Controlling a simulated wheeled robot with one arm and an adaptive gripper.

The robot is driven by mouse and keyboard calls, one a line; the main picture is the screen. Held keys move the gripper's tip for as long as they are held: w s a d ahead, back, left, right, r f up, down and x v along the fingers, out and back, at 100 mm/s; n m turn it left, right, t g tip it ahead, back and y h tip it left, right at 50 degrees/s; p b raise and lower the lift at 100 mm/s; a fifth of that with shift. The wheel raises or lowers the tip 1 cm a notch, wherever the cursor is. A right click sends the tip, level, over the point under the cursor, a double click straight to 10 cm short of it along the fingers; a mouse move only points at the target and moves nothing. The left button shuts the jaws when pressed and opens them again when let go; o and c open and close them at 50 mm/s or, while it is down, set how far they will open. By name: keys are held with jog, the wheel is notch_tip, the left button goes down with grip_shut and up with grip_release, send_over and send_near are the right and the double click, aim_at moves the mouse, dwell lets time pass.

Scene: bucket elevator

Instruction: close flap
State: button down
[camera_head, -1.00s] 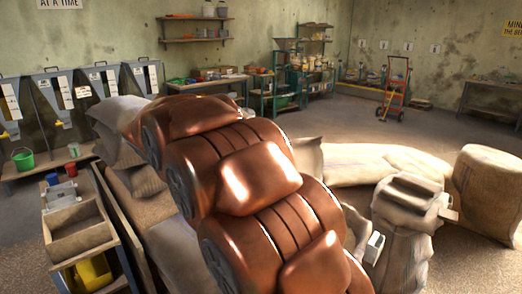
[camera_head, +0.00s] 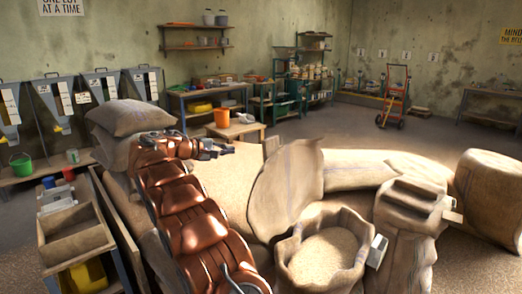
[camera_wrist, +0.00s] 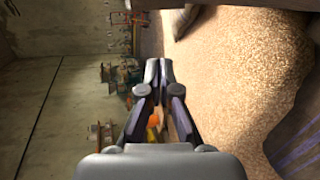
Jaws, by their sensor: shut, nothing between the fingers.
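A tall burlap flap (camera_head: 287,187) stands upright, with its broad face beside an open sack (camera_head: 289,269). Pale grain (camera_head: 325,257) fills that sack to near its rim. I cannot tell for sure whether this is the flap of the task. My gripper (camera_head: 230,149) is at the end of my copper-coloured arm, left of the flap and apart from it. In the wrist view my gripper (camera_wrist: 158,68) is shut and empty, with striped burlap (camera_wrist: 300,125) at the right edge.
Stacked sacks (camera_head: 128,117) lie left of my arm. An orange bucket (camera_head: 221,117) stands behind my gripper. A folded-top sack (camera_head: 408,215) stands right of the open one. A wooden tray (camera_head: 75,235) is at lower left. Open floor lies toward the red hand truck (camera_head: 394,95).

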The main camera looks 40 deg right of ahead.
jog(key=w+d+f+m+g+h+p, duration=0.1)
jog(key=w+d+f+h+p, duration=0.1)
jog(key=d, duration=1.2)
jog(key=shift+f+m+h+p, duration=0.3)
jog(key=shift+h+p, duration=0.3)
jog(key=shift+h, duration=0.1)
jog(key=shift+d, duration=0.1)
jog(key=shift+s+b, duration=0.25)
jog(key=shift+b, duration=0.45)
jog(key=shift+s+d+r+b, duration=0.1)
jog(key=shift+s+r+b, duration=0.2)
jog(key=shift+s, duration=0.5)
jog(key=shift+s+d+r+b, duration=0.1)
jog(key=shift+s+b, duration=0.25)
jog(key=shift+s, duration=0.4)
